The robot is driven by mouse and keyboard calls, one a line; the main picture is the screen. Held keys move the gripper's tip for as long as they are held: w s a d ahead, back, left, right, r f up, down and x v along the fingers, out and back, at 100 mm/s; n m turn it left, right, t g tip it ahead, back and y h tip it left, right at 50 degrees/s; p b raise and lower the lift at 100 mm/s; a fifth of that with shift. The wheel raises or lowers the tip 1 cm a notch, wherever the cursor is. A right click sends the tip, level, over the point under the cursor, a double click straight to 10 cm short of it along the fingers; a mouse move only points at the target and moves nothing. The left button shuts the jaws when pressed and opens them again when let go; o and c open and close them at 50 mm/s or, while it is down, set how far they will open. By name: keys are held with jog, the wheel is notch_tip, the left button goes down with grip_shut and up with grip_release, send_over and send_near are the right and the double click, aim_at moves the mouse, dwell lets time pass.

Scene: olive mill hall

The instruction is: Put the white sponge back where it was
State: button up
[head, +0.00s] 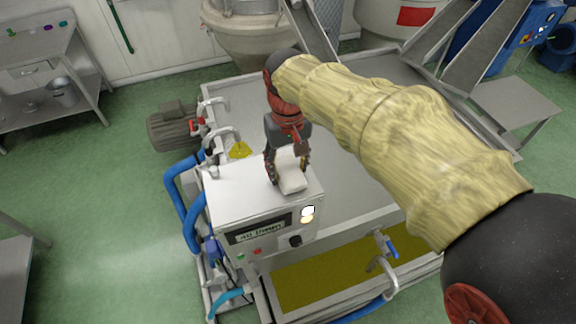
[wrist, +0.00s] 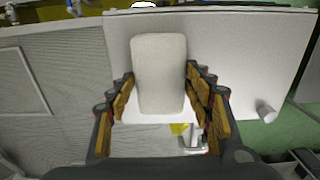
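The white sponge (head: 291,176) is a pale block with rounded corners, over the top of the white control box (head: 238,189). My gripper (head: 287,174) points down with its fingers on either side of the sponge. In the wrist view the sponge (wrist: 159,72) fills the gap, and the padded fingertips (wrist: 159,84) meet its two long sides, so the gripper looks shut on it. The box top (wrist: 225,60) shows behind the sponge. I cannot tell whether the sponge rests on the box or is just above it.
The box has a display and buttons on its front. An oil-filled trough (head: 318,274) with a blue-handled valve (head: 389,246) lies in front. A metal table (head: 40,65) stands far left.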

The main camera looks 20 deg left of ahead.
aim_at(288, 169)
jog(key=o, duration=0.3)
notch_tip(288, 169, up, 12)
dwell(0.7)
